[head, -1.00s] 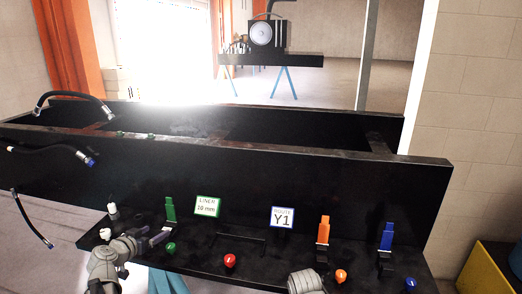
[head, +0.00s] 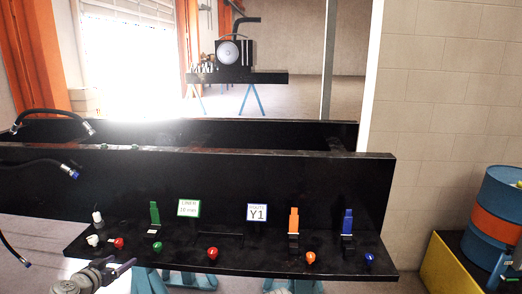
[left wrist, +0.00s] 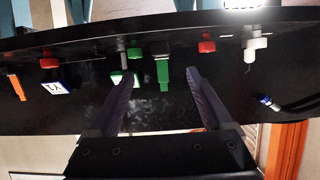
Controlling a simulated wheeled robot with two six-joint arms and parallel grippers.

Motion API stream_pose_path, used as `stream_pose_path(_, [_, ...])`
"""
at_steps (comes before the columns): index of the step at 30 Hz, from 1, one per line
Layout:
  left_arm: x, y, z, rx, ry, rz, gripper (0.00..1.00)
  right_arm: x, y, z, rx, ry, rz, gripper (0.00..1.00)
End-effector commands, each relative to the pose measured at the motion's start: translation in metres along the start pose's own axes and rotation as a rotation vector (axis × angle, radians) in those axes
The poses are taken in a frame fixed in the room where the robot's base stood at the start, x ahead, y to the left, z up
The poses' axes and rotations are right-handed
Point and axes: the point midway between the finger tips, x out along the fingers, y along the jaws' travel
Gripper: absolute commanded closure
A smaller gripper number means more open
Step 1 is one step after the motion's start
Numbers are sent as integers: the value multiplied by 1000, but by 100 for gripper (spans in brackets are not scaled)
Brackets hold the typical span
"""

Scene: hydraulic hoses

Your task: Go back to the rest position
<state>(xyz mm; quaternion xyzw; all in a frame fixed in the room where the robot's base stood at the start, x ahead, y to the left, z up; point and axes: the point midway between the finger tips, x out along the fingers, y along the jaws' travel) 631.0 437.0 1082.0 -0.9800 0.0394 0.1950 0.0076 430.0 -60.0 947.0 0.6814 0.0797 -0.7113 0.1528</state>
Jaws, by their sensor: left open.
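My left gripper (head: 124,268) is at the lower left of the head view, just in front of the black bench shelf (head: 225,262). In the left wrist view its two purple-grey fingers (left wrist: 165,85) stand apart with nothing held between them. Beyond them that view, upside down, shows a green lever (left wrist: 163,72), a green knob (left wrist: 134,52) and a red knob (left wrist: 193,47). In the head view the green lever (head: 155,214) stands upright near the "LINER 10 mm" sign (head: 188,208). My right gripper is not visible.
An orange lever (head: 293,221), a blue lever (head: 347,221) and several coloured knobs line the shelf, with a "Y1" sign (head: 257,213) behind. Black hoses (head: 40,164) hang at the left. A blue and orange drum (head: 497,213) stands on a yellow-edged platform at the right.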

Motion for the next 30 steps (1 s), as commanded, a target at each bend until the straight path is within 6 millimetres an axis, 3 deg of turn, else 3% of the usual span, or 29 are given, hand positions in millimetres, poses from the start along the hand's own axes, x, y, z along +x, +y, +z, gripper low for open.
stream_pose_path(3, [1, 3, 0, 1, -3, 6, 16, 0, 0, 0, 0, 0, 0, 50])
stream_pose_path(8, [8, 24, 5, 1, -36, 46, 16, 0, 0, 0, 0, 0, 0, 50])
stream_pose_path(17, [21, 78, 18, 2, -130, 143, 16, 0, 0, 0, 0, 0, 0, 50])
stream_pose_path(23, [28, 143, 39, 10, -261, 246, 16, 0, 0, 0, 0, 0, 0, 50])
stream_pose_path(26, [28, 186, 56, 19, -361, 304, 16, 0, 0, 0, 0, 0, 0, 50])
stream_pose_path(30, [15, 262, 91, 50, -570, 377, 16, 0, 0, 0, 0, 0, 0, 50])
